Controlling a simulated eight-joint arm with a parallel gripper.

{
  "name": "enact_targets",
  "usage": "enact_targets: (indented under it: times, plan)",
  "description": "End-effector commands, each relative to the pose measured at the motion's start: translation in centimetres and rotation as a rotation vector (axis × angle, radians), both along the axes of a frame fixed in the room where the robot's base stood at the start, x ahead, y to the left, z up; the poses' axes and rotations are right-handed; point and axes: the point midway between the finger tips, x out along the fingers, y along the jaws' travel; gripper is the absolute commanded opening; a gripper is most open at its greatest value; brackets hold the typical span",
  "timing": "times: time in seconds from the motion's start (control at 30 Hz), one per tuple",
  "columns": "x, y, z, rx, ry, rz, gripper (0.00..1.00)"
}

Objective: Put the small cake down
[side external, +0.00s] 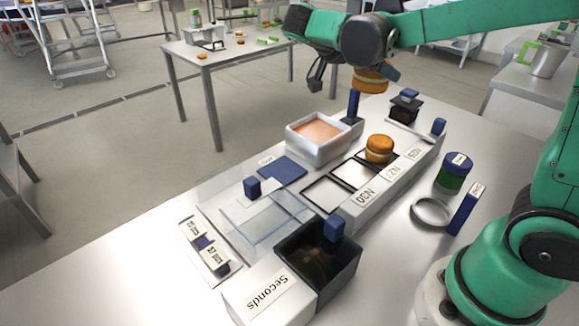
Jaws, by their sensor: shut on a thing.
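My gripper (362,74) is shut on a small round cake (370,83), orange-brown with a paler middle band. It holds the cake in the air, above and beyond the back end of the white station. A second, similar cake (379,149) sits on the station, in one of a row of dark-edged square places. Another square place (326,193) towards the front is empty. Labelled white plates (365,197) run along the right side of this row. The grip on the held cake is partly hidden by the wrist.
A white box (319,137) with an orange-pink inside stands left of the row. A dark bin (333,262) labelled "Seconds" is at the front. A metal ring (431,212), a blue-green tin (453,173) and blue blocks stand nearby. The table's left front is clear.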

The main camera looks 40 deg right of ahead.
Motion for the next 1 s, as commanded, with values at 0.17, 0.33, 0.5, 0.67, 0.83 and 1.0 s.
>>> enact_targets:
  times: [0.17,0.33,0.5,0.67,0.83,1.0]
  plan:
    - [0.0,0.0,-0.4,0.0,0.001,0.003,0.58]
    - [0.0,0.0,-3.2,0.0,0.001,0.004,0.58]
    - [0.1,0.0,-7.4,0.0,0.001,0.005,0.58]
    - [0.1,0.0,-11.3,0.0,0.001,0.005,0.58]
    - [0.0,0.0,-14.4,0.0,0.001,0.005,0.58]
    - [0.0,0.0,-15.7,0.0,0.001,0.005,0.58]
